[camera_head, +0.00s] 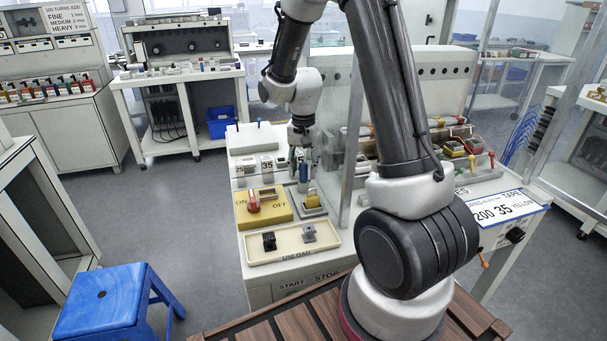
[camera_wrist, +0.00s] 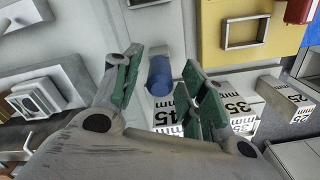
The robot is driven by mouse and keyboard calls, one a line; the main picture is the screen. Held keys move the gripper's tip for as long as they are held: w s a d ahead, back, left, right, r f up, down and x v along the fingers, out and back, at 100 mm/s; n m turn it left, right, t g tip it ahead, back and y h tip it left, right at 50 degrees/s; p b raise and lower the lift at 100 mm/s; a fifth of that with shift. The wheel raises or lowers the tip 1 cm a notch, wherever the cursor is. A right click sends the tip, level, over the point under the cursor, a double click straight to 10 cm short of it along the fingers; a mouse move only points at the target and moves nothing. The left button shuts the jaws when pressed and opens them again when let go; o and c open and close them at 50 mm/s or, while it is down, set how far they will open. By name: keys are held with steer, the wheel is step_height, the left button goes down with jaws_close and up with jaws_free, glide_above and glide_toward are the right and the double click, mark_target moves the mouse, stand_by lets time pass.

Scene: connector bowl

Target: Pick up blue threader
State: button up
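The blue threader (camera_wrist: 160,78) is a short blue cylinder with a grey part behind it. In the wrist view it lies between the green-padded fingers of my gripper (camera_wrist: 163,62), with a gap on each side. My gripper is open and holds nothing. Whether the fingertips are level with the threader is hard to tell.
White blocks marked 45, 35 and 25 mm (camera_wrist: 243,112) stand close by the right finger. A yellow panel (camera_head: 277,217) with a red switch and a cream tray (camera_head: 262,254) with two small parts are in front. A clear upright screen (camera_head: 333,130) stands close on the right.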

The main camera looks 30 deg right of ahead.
jaws_close()
steer(key=shift+r, duration=0.1)
steer(key=shift+r, duration=0.4)
step_height(320, 180, up, 6)
steer(key=shift+r, duration=0.2)
steer(key=w+a, duration=0.3)
steer(key=a, duration=1.4)
step_height(320, 180, up, 8)
steer(key=shift+w+a+f, duration=0.15)
steer(key=shift+w+a, duration=0.15)
steer(key=shift+f, duration=0.1)
